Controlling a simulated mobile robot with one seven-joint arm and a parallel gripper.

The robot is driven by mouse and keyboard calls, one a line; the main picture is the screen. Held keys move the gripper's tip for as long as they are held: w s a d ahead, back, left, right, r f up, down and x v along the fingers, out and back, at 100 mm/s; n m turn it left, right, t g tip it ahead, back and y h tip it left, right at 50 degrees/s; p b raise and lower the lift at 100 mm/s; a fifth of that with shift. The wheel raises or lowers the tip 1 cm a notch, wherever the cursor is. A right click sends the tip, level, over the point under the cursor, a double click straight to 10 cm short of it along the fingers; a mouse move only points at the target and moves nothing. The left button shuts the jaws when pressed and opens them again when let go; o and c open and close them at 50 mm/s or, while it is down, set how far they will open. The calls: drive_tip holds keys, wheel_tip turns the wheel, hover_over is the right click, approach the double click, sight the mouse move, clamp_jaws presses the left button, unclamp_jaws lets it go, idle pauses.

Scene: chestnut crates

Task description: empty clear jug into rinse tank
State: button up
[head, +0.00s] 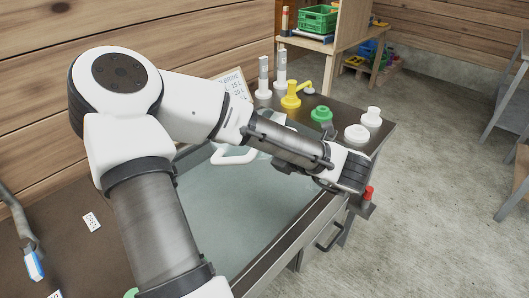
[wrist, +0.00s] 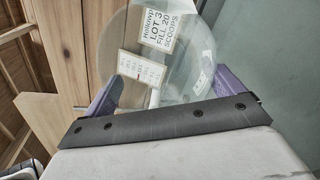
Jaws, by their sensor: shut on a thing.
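A clear round jug (wrist: 188,78) fills the middle of the wrist view, with printed labels showing on or through it. My gripper (wrist: 170,92) is shut on it, with a purple finger at each side. The jug's contents and tilt cannot be made out. In the head view my arm hides the gripper and most or all of the jug. The rinse tank (head: 283,243) is the wide basin under my arm, with a grey-green inside. A white loop handle (head: 232,157) shows over it; I cannot tell what it belongs to.
White cylinders (head: 264,78), a yellow fitting (head: 291,95), a green knob (head: 321,114) and white round pieces (head: 357,133) stand on the bench beyond the tank. A red-topped item (head: 368,195) is at the right edge. A shelf holds a green crate (head: 318,19). Open floor lies right.

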drive_tip(key=shift+a+f+b, duration=0.15)
drive_tip(key=shift+f+b, duration=0.15)
drive_tip(key=shift+b, duration=0.3)
drive_tip(key=shift+a+r+b, duration=0.2)
drive_tip(key=shift+r+b, duration=0.1)
drive_tip(key=shift+b, duration=0.95)
drive_tip(key=shift+w+g+h+b, duration=0.15)
drive_tip(key=shift+g+h+b, duration=0.15)
drive_tip(key=shift+b, duration=0.9)
drive_tip(key=shift+r+b, duration=0.1)
drive_tip(key=shift+b, duration=0.6)
drive_tip(key=b, duration=0.3)
drive_tip(key=shift+a+r+h+b, duration=0.1)
drive_tip(key=shift+r+h+b, duration=0.1)
drive_tip(key=shift+h+b, duration=0.15)
